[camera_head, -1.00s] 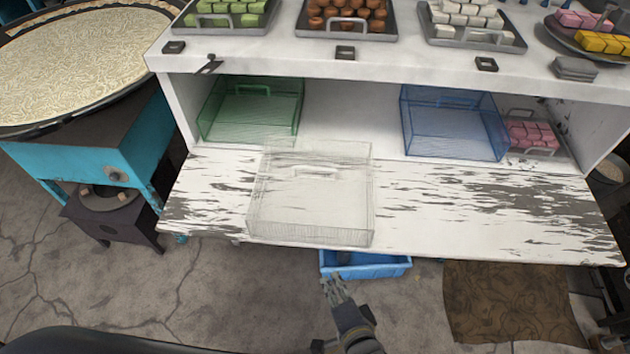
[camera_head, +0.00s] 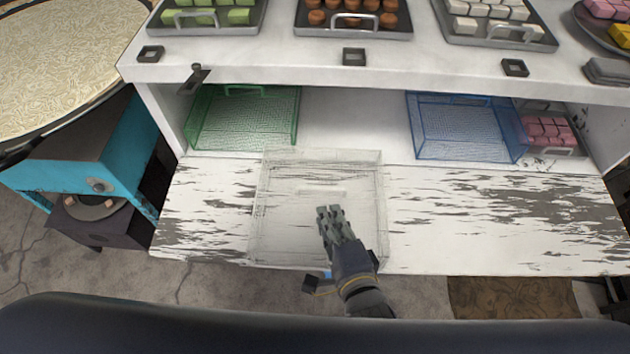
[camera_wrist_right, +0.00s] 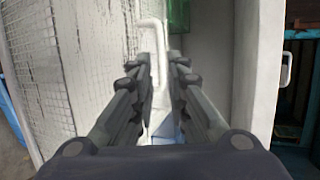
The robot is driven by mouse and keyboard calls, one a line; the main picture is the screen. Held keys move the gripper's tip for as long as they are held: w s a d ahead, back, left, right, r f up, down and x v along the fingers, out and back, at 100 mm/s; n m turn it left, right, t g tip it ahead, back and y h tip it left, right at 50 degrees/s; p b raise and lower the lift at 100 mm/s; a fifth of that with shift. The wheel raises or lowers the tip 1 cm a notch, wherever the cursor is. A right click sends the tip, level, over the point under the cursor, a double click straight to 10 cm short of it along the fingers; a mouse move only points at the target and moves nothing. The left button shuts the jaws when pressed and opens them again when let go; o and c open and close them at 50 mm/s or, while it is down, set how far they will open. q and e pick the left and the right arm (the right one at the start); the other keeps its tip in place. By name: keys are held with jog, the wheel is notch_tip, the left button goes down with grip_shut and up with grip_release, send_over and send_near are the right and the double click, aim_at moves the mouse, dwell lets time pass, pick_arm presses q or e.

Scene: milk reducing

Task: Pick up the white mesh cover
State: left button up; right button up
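The white mesh cover (camera_head: 275,220), a see-through box shape with a handle (camera_head: 320,192) on top, sits on the lower shelf at the centre-left. My right gripper (camera_head: 328,212) is over the cover, just short of its handle. In the right wrist view, the mesh of the cover (camera_wrist_right: 90,60) fills the left side. The white handle (camera_wrist_right: 155,40) shows beyond and between the fingertips of my right gripper (camera_wrist_right: 158,72). The fingers are apart and hold nothing. Whether they touch the handle is unclear. My left gripper is not in view.
A green mesh cover (camera_head: 243,125) and a blue mesh cover (camera_head: 465,130) stand behind on the shelf, with pink blocks (camera_head: 550,132) at right. The upper counter (camera_head: 420,62) overhangs them. The shelf right of the white cover is bare (camera_head: 480,215).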

aim_at(322, 189)
jog(key=shift+x, duration=1.25)
jog(key=shift+p+x, duration=0.45)
jog(key=shift+x, duration=0.65)
jog(key=shift+w+a, duration=0.1)
jog(key=shift+w, duration=0.25)
jog(key=x, duration=0.1)
jog(key=p+x, duration=0.1)
jog(key=x, duration=0.1)
jog(key=d+x, duration=0.1)
jog(key=x, duration=0.1)
jog(key=shift+w+a+f+p, duration=0.1)
jog(key=shift+f+p, duration=0.1)
jog(key=shift+p, duration=0.15)
jog(key=shift+w+a+f, duration=0.1)
jog(key=shift+w, duration=0.05)
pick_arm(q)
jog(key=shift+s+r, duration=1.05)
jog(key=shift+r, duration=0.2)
pick_arm(e)
grip_shut()
